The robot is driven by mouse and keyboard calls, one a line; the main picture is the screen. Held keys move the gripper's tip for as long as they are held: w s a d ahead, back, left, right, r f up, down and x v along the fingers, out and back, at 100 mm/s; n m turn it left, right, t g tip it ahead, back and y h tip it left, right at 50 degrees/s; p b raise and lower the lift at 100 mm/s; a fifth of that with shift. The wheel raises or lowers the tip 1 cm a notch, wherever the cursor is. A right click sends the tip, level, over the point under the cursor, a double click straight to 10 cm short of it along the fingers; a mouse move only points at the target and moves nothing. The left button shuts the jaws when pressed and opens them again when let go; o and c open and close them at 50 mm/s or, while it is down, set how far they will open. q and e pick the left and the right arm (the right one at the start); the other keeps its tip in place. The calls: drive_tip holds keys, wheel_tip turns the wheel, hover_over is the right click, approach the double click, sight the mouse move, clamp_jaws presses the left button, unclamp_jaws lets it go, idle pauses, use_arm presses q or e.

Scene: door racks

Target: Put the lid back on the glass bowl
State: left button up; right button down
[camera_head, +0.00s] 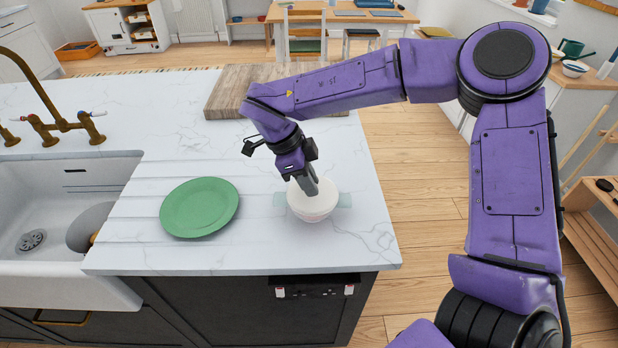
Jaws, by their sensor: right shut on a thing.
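A white round lid (322,202) is on or just above the glass bowl (345,200) near the front right of the marble counter. I cannot tell whether the lid rests on the rim. My right gripper (311,189) reaches down from above and is shut on the top of the lid. My left gripper is not in view.
A green plate (199,207) lies on the counter (150,250) left of the bowl. A wooden board (228,92) lies behind. A white sink (60,200) with a brass tap (60,125) is at the left. The counter's front and right edges are close to the bowl.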

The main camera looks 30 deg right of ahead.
drive_tip(key=shift+p, duration=0.4)
idle(0.3)
drive_tip(key=shift+c, duration=2.3)
unclamp_jaws()
wheel_tip(320, 180, up, 7)
drive_tip(key=p, duration=0.8)
drive_tip(key=shift+c, duration=0.2)
clamp_jaws()
